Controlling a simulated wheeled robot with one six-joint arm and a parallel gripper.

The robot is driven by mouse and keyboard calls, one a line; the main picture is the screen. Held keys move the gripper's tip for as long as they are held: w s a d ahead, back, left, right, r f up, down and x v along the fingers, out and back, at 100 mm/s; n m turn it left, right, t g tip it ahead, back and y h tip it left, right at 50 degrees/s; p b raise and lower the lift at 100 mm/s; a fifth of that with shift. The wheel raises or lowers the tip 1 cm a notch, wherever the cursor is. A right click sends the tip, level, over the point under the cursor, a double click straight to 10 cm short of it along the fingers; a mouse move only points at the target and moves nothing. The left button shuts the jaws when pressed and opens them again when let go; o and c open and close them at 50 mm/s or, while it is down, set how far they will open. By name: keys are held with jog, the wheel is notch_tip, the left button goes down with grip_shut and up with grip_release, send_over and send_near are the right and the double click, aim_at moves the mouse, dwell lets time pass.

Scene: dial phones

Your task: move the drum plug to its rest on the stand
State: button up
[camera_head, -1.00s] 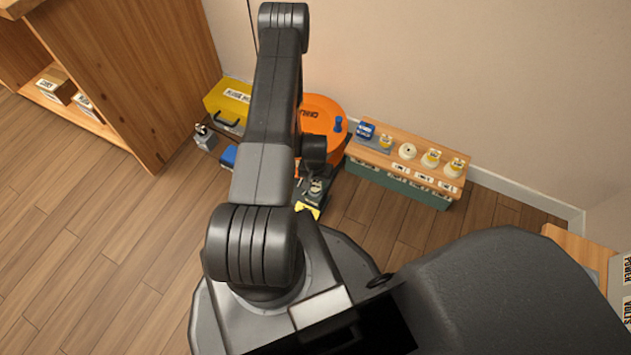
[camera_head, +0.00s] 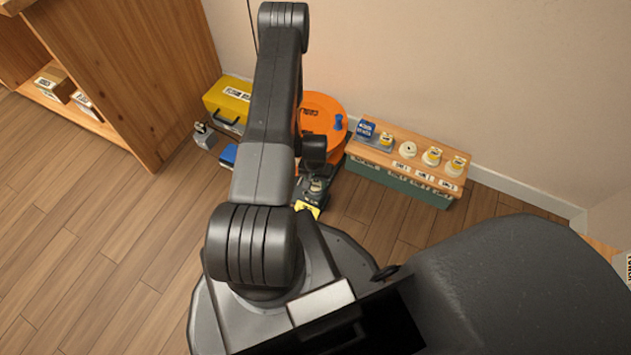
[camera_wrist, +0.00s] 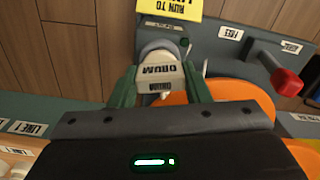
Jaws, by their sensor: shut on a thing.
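The drum plug (camera_wrist: 160,77) is a pale block with a DRUM label, seen upside down in the wrist view. My gripper (camera_wrist: 160,88) is shut on it, one greenish finger on each side. The plug's far end meets a round grey part (camera_wrist: 160,43) on a dark grey stand (camera_wrist: 225,50); I cannot tell whether it is seated there or only in front of it. In the head view the stand (camera_head: 312,190) shows partly beside my arm, which hides most of my gripper and the plug.
A red-knobbed lever (camera_wrist: 287,82) and a FREE label are on the stand. A yellow sign (camera_wrist: 168,8) is beyond it. An orange drum (camera_head: 322,112) stands behind. A wooden-topped bench (camera_head: 395,150) with several labelled pieces is right; a yellow case (camera_head: 226,100) is left.

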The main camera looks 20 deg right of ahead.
jog(key=shift+f, duration=0.25)
jog(key=o, duration=1.1)
jog(key=shift+c, duration=0.3)
jog(key=shift+c, duration=1.1)
jog(key=shift+r+p, duration=1.75)
jog(key=shift+r, duration=2.1)
jog(key=shift+f, duration=0.2)
